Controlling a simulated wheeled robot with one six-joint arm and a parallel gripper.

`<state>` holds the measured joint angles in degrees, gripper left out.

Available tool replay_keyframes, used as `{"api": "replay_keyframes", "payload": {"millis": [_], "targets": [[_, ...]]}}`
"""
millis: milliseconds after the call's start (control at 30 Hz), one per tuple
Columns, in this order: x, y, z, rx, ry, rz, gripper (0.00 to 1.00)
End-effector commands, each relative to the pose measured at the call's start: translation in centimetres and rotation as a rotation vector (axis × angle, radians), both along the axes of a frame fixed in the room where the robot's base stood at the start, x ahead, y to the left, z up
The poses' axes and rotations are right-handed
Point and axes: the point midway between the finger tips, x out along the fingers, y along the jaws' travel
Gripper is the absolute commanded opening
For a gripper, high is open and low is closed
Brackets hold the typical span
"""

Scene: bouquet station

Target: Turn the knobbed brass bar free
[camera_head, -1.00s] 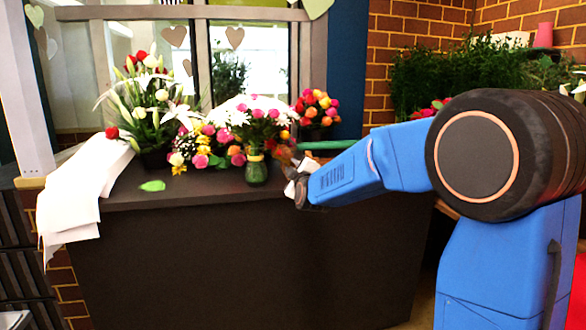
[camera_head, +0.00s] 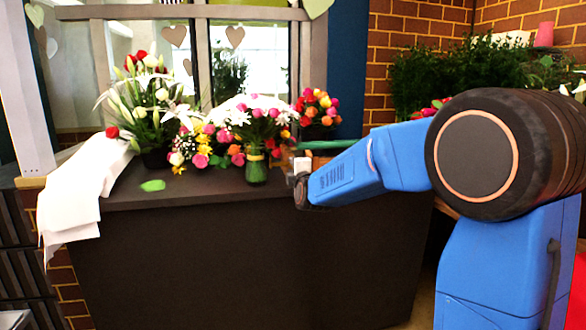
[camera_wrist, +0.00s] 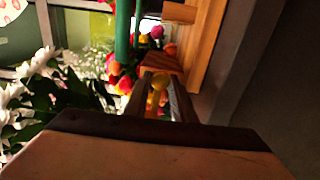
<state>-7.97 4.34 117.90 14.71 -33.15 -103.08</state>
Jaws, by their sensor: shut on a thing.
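The knobbed brass bar (camera_wrist: 158,100) shows in the wrist view, its round yellow knob (camera_wrist: 160,81) up between the two dark fingers. My gripper (camera_wrist: 160,90) is shut on it. What the bar is fixed to is hidden by the fingers and the gripper body. A wooden piece (camera_wrist: 163,66) sits just behind the knob. In the head view my gripper (camera_head: 299,181) is at the right part of the dark counter; the bar cannot be made out there.
A green vase of white and pink flowers (camera_head: 255,168) stands close left of my gripper. A green rod (camera_head: 322,145) lies behind it and crosses the upper wrist view (camera_wrist: 123,32). More bouquets fill the counter's back. White paper (camera_head: 75,195) hangs over its left end.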

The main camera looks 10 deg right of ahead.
Motion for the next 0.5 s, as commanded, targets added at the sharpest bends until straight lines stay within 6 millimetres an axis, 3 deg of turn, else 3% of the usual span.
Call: {"api": "replay_keyframes", "payload": {"millis": [367,400,467,500], "targets": [[-0.04,0.05,-0.22,-0.005,0.004,0.001,0.00],[-0.04,0.05,-0.22,-0.005,0.004,0.001,0.28],[-0.03,0.05,-0.20,-0.004,0.004,0.001,0.41],[-0.03,0.04,-0.18,-0.004,0.003,0.001,0.41]]}}
